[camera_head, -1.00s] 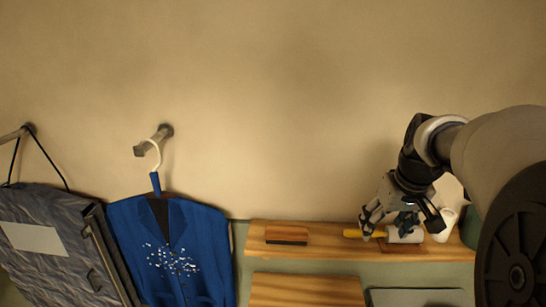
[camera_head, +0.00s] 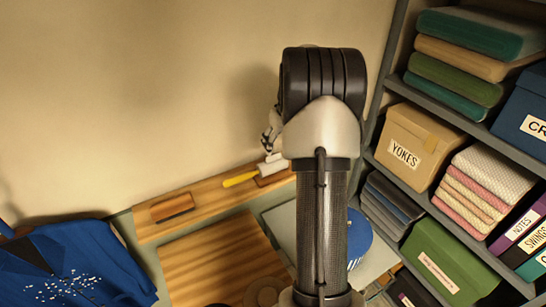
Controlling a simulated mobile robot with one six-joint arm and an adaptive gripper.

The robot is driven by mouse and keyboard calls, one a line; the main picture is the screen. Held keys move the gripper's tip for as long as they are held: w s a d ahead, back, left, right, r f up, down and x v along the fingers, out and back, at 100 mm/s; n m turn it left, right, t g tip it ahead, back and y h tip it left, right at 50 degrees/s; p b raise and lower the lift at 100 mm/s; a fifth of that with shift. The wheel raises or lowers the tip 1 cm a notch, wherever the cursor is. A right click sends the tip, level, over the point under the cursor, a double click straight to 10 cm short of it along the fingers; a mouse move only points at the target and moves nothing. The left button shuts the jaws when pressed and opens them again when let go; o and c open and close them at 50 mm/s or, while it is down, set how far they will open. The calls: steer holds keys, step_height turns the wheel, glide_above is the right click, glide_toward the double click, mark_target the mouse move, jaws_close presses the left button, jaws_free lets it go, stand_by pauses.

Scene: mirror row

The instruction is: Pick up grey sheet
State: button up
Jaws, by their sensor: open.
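A pale grey flat panel (camera_head: 281,222) lies below the wooden shelf, partly hidden behind my arm; I cannot tell if it is the grey sheet. Folded dark grey cloths (camera_head: 388,207) are stacked in the shelf unit at right and could also be it. My gripper (camera_head: 270,136) is mostly hidden behind my arm, with only part of its fingers showing at the left, near the wall. It is open, above the lint roller and apart from both grey things.
The wooden shelf (camera_head: 215,194) holds a brown brush (camera_head: 172,207) and a yellow-handled lint roller (camera_head: 240,180). A blue jacket (camera_head: 75,262) is at lower left. The shelf unit (camera_head: 378,115) holds a YOKES box (camera_head: 405,150), a green box (camera_head: 447,262) and folded cloths. A blue round thing (camera_head: 358,238) is partly hidden.

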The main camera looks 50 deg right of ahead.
mark_target(274, 156)
steer(key=x, duration=0.2)
steer(key=p+x, duration=0.1)
steer(key=x, duration=0.2)
steer(key=w+x, duration=0.1)
steer(key=x, duration=0.1)
steer(key=shift+w+d+f, duration=0.1)
steer(key=shift+d+f, duration=0.1)
steer(key=shift+f, duration=0.05)
steer(key=shift+c, duration=0.6)
steer(key=c, duration=0.6)
